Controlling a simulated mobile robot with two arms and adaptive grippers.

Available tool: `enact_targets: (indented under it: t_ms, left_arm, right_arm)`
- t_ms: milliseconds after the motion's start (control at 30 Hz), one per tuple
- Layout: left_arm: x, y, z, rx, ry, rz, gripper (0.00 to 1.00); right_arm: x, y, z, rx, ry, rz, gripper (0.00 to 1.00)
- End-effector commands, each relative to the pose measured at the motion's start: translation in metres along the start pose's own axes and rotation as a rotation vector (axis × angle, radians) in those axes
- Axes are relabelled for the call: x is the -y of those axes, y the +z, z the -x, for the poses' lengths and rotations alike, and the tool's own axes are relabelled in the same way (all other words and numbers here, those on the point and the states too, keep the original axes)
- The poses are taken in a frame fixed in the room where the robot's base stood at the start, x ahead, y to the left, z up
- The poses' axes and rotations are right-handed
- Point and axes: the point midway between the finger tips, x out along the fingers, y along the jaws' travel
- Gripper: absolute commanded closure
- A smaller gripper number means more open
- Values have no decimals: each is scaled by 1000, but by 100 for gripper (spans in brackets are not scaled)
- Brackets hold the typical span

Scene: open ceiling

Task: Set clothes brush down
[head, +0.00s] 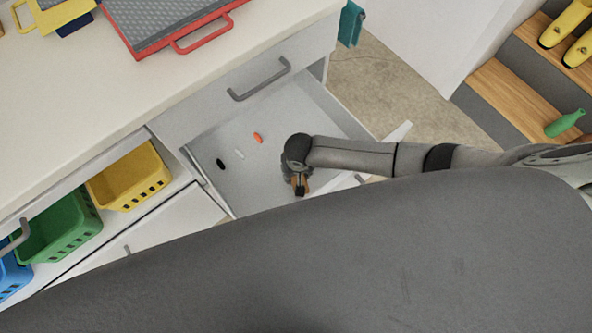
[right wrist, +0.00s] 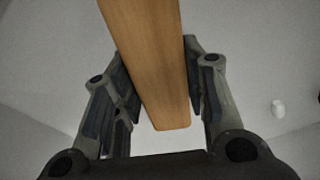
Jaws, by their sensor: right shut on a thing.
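The clothes brush is a light brown wooden bar (right wrist: 150,60) in the right wrist view, running from the top edge down between the fingers. My right gripper (right wrist: 160,92) is shut on it. In the head view my right gripper (head: 299,187) points down over the open drawer (head: 305,112), and only a small bit of brown wood shows at its fingers. The brush's bristles are not visible. Whether the brush touches the drawer floor I cannot tell. My left gripper is not in view.
In the drawer lie a small orange item (head: 257,138), a white item (head: 240,155) and a black item (head: 221,164). The drawer's far right part is bare. The white counter (head: 90,90) stands above. Yellow (head: 128,178) and green (head: 62,228) baskets sit at left.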

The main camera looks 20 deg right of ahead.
Motion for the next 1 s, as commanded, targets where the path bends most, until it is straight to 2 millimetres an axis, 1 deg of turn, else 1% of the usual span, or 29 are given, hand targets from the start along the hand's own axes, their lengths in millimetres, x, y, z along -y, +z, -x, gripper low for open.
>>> enact_targets:
  t_ms: [100, 333, 367, 500, 833, 933, 1000]
  left_arm:
    - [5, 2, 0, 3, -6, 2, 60]
    - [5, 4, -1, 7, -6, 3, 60]
    - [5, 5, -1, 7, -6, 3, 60]
    - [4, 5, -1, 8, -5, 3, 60]
    - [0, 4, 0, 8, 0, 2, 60]
    - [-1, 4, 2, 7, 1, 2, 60]
    - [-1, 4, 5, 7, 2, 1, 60]
  right_arm:
    - [0, 0, 1, -1, -1, 0, 80]
    - [0, 0, -4, 0, 0, -1, 80]
    - [0, 0, -3, -1, 0, -1, 58]
    - [0, 0, -3, -1, 0, 0, 40]
    - [0, 0, -1, -1, -1, 0, 39]
    - [1, 0, 5, -1, -3, 1, 39]
    - [1, -1, 14, -1, -3, 0, 39]
